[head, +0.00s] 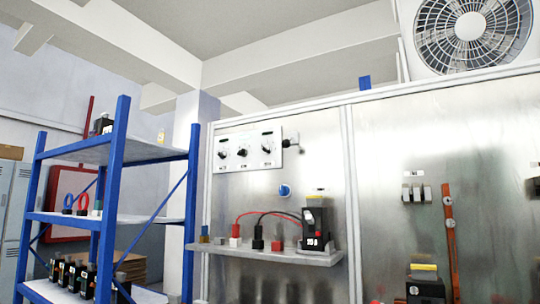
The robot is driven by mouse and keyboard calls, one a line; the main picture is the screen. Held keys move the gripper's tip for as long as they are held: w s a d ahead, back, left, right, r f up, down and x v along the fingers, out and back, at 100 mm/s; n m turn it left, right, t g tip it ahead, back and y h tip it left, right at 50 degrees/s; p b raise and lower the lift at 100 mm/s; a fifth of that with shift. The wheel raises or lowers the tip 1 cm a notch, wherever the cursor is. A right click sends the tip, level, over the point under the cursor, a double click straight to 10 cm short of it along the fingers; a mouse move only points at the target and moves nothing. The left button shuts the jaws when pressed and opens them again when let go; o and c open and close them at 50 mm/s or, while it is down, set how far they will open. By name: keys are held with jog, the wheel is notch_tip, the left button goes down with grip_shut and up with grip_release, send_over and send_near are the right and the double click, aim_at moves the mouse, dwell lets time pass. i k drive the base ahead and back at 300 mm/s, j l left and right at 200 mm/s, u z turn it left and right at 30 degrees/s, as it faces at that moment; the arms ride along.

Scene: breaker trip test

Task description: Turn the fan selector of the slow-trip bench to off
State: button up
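My gripper is not in view.
Below, a grey shelf (225,250) juts out with a black meter (316,228), red and black leads and terminal blocks. A blue rack (117,160) with several devices stands at left. The right bay holds breakers (416,193) and an orange-brown strip (450,235).

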aim_at(242, 152)
jog(key=i+j+z, duration=0.2)
jog(key=j, duration=0.25)
jog(key=i+j+z, duration=0.1)
jog(key=j+z, duration=0.15)
jog(key=j, duration=0.15)
jog(key=i+j+z, duration=0.2)
jog(key=j, duration=0.3)
jog(key=k+l, duration=0.05)
jog(key=k, duration=0.05)
